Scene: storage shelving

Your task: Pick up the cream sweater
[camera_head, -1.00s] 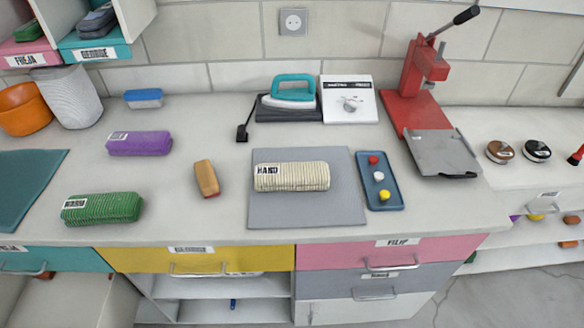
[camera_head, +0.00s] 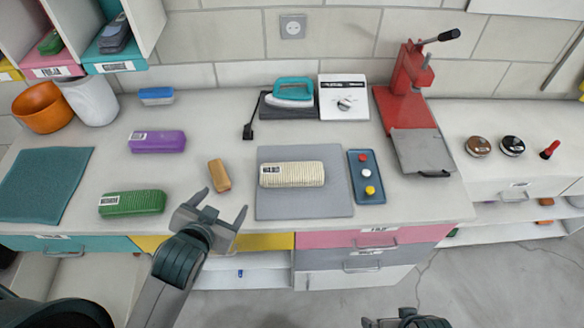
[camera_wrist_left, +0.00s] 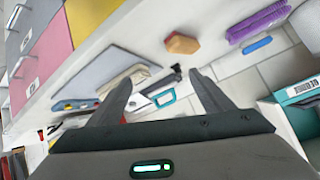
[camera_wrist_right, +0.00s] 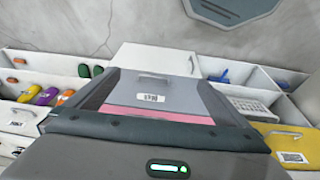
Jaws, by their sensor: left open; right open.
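The cream sweater (camera_head: 294,174) is a folded, ribbed roll with a small label at its left end. It lies on the grey mat (camera_head: 305,205) on the counter, and part of it shows in the left wrist view (camera_wrist_left: 126,80). My left gripper (camera_head: 222,204) is open and empty at the counter's front edge, left of the mat and apart from the sweater. My right gripper (camera_head: 408,318) shows only partly at the bottom edge in the head view, low in front of the drawers.
A brown brush-like block (camera_head: 219,176), green roll (camera_head: 132,203) and purple roll (camera_head: 157,141) lie left of the mat. A tray of coloured knobs (camera_head: 366,190) is right of it. The iron (camera_head: 293,92) and red press (camera_head: 402,90) stand behind.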

